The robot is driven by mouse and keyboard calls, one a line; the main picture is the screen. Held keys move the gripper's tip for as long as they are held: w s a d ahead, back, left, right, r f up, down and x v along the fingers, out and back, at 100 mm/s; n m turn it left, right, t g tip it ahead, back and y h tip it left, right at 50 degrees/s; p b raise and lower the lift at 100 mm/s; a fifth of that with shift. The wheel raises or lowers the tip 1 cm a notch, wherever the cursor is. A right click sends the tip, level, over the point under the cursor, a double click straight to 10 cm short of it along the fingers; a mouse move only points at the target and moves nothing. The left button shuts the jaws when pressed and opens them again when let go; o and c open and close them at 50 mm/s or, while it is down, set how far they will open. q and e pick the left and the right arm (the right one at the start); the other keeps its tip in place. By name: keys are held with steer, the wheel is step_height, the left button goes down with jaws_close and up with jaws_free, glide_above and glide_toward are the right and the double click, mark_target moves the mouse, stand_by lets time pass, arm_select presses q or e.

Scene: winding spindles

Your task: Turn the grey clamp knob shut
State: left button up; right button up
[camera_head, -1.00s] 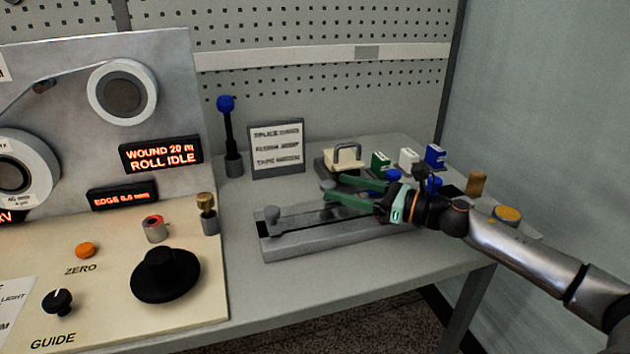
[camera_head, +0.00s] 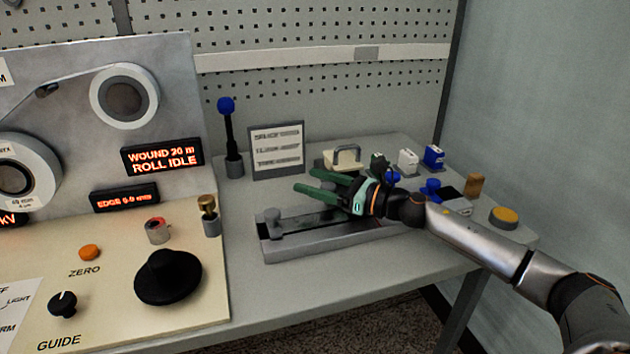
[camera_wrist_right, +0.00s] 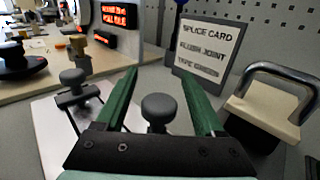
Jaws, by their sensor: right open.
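Two grey clamp knobs show on the grey splice block (camera_head: 330,240). The one at the block's left end (camera_head: 272,216) also shows at the left in the right wrist view (camera_wrist_right: 73,78). The other grey knob (camera_wrist_right: 158,106) is between and below my right gripper's fingers in the wrist view, and the gripper hides it in the head view. I cannot tell which knob the task means. My right gripper (camera_head: 307,181), with green fingers, is open and empty, reaching leftward above the block. A gap shows on both sides of the nearer knob. My left gripper is out of view.
A splice card (camera_head: 277,150) stands behind the block, with a cream handled block (camera_head: 343,160) beside it. A blue-topped post (camera_head: 229,135) stands at the back left. The console (camera_head: 110,300) fills the left. Small coloured items lie behind my right arm.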

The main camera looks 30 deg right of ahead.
jaws_close()
stand_by(0.6)
